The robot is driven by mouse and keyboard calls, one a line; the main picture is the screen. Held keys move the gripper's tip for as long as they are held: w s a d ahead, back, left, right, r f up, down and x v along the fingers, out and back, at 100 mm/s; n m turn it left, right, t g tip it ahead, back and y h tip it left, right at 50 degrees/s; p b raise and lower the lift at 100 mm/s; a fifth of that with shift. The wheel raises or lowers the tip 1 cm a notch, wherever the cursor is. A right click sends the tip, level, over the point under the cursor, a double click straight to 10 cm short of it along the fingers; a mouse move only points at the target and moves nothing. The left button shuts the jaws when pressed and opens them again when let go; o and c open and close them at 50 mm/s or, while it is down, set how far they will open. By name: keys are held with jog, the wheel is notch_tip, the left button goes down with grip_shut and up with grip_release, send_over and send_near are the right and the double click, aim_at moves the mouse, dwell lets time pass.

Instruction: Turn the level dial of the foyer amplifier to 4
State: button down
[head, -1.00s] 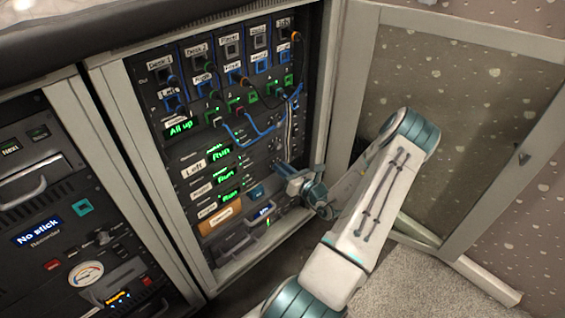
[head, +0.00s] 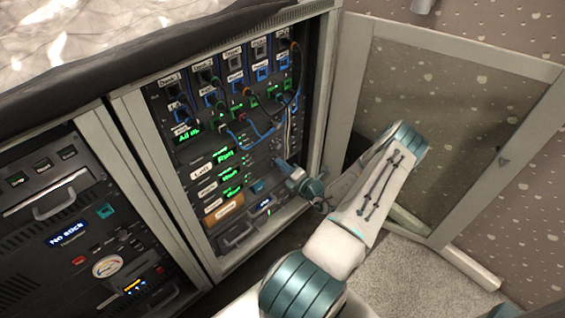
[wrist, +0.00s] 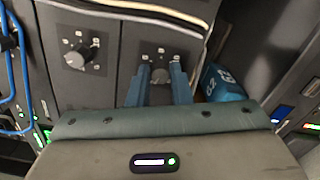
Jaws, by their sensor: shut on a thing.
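Three stacked amplifiers with green displays sit in the middle rack. The lowest (head: 233,191), above an orange label, looks like the foyer amplifier, but its small label is not readable. My gripper (head: 281,163) reaches in from the right to the right end of these panels. In the wrist view my gripper (wrist: 158,70) has its two blue fingers shut on a small grey dial (wrist: 160,77), one on each side. Pale scale marks show around the dial's far side. The number its pointer meets cannot be read, and the near part is hidden by the gripper.
Another dial (wrist: 76,58) with a scale sits left of the held one in the wrist view. White and blue cables (wrist: 150,12) run close by. A blue block (wrist: 222,84) stands right of the fingers. The rack's open door (head: 450,130) is behind my arm.

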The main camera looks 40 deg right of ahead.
jog(key=shift+s+f+m+p, duration=0.1)
jog(key=shift+m+p, duration=0.4)
jog(key=shift+m, duration=1.25)
jog(key=shift+f+m+p, duration=0.1)
jog(key=shift+m+p, duration=0.4)
jog(key=shift+m, duration=1.25)
jog(key=c, duration=1.3)
grip_release()
jog(key=shift+r, duration=0.1)
jog(key=s+d+p, duration=0.1)
jog(key=s, duration=1.2)
jog(key=shift+s+p, duration=0.3)
jog(key=shift+s, duration=0.05)
